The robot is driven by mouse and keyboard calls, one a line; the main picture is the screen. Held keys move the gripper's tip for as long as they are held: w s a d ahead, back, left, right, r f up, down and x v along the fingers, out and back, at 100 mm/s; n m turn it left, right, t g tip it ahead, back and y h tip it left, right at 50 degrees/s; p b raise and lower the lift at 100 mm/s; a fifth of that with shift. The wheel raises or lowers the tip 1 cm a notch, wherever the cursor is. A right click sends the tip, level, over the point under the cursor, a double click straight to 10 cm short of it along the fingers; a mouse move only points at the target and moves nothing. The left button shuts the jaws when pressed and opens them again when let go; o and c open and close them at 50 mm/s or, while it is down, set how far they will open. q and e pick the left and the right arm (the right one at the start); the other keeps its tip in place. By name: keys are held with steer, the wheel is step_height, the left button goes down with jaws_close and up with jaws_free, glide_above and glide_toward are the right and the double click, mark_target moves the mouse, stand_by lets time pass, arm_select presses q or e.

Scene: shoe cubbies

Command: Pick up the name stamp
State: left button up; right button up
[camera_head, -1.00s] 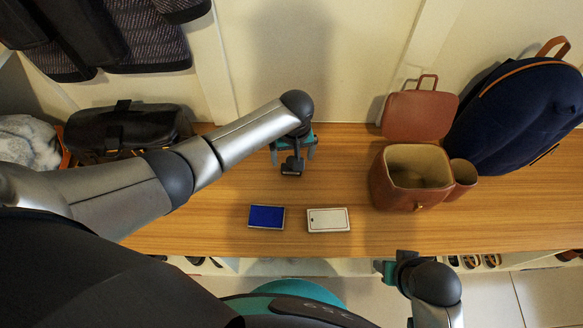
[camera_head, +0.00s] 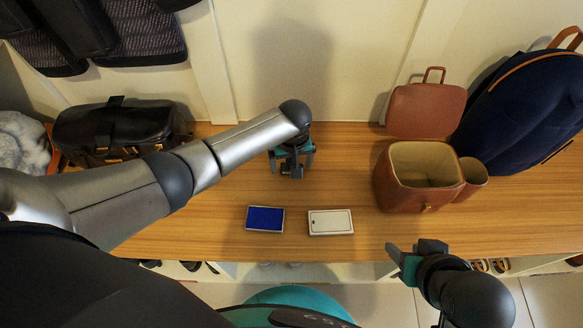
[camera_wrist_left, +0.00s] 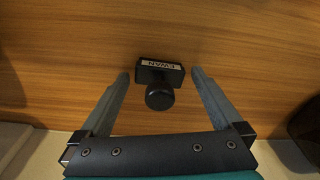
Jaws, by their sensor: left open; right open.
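The name stamp (camera_wrist_left: 160,97) is a small black block with a round knob and a pale label reading EWAN, seen in the left wrist view. It sits on the wooden bench between the fingertips of my left gripper (camera_wrist_left: 159,74), with a gap on both sides. In the head view my left gripper (camera_head: 291,160) points down over the bench and largely hides the stamp. My right gripper (camera_head: 405,254) is open and empty at the bench's front edge, apart from the stamp.
A blue ink pad (camera_head: 265,218) and its white lid-like case (camera_head: 331,222) lie in front of my left gripper. An open brown bag (camera_head: 405,198) and a navy backpack (camera_head: 525,115) stand right. A black bag (camera_head: 110,130) is left. The wall closes the back.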

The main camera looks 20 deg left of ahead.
arm_select(q)
steer(key=shift+c, duration=0.2)
steer(key=c, duration=1.2)
steer(key=shift+o, duration=0.2)
steer(key=shift+r, duration=0.1)
steer(key=shift+r+p, duration=0.6)
steer(key=shift+r, duration=0.15)
step_height(320, 180, up, 9)
steer(key=p, duration=0.5)
steer(key=shift+p, duration=0.35)
step_height(320, 180, up, 9)
steer(key=p, duration=0.4)
steer(key=shift+r+p, duration=0.2)
steer(key=shift+p, duration=0.15)
arm_select(e)
steer(key=s+d+f+g, duration=0.1)
steer(key=s+f, duration=0.3)
steer(key=f, duration=0.6)
steer(key=s+d+f+g+h, duration=0.1)
steer(key=s+d+f, duration=0.3)
steer(key=f, duration=0.6)
steer(key=shift+s+d+g, duration=0.3)
steer(key=shift+s+g, duration=0.35)
steer(key=shift+g, duration=0.15)
